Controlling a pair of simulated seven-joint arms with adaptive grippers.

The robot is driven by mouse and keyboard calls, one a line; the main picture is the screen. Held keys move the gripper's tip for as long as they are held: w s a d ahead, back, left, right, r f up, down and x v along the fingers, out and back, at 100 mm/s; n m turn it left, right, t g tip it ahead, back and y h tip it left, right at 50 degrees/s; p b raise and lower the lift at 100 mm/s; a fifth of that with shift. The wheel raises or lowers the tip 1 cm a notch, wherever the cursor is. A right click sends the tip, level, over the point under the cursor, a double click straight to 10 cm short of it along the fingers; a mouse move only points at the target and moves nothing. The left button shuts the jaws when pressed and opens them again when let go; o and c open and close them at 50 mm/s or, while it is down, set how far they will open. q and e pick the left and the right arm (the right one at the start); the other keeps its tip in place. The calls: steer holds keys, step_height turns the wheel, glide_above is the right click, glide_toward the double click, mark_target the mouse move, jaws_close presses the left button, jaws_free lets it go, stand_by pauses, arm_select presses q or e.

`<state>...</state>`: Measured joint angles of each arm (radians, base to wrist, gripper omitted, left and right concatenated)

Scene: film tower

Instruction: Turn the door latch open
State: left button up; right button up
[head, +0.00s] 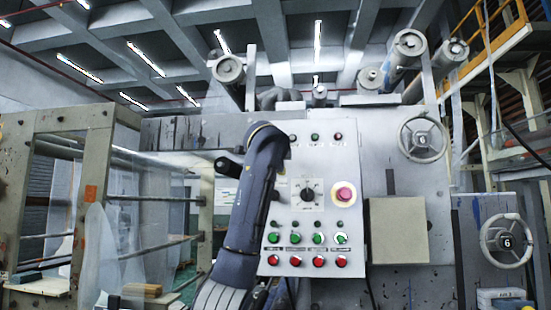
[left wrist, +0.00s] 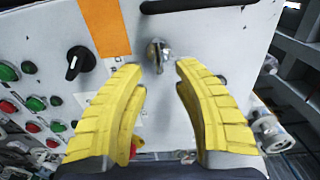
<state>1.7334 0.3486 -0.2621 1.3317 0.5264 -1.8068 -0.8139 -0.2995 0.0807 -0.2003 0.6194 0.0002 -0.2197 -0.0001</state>
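The door latch (left wrist: 158,50) shows in the left wrist view as a small metal turn piece on the light grey panel (left wrist: 215,40). My left gripper (left wrist: 159,70) has two yellow ribbed fingers, spread apart and empty. The latch lies between and just beyond the fingertips in the picture; I cannot tell how close they are in depth. In the head view my dark blue left arm rises in front of the control panel, and its gripper and the latch cannot be made out there. My right gripper is in neither view.
An orange strip (left wrist: 105,25) and a black rotary knob (left wrist: 80,62) lie left of the latch. A black bar handle (left wrist: 195,5) is above it. Green and red buttons cover the control panel (head: 330,278), with a red-pink stop button (head: 345,194). Handwheels (head: 424,140) stand at the right.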

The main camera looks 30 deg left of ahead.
arm_select(q)
steer(key=v, duration=0.9)
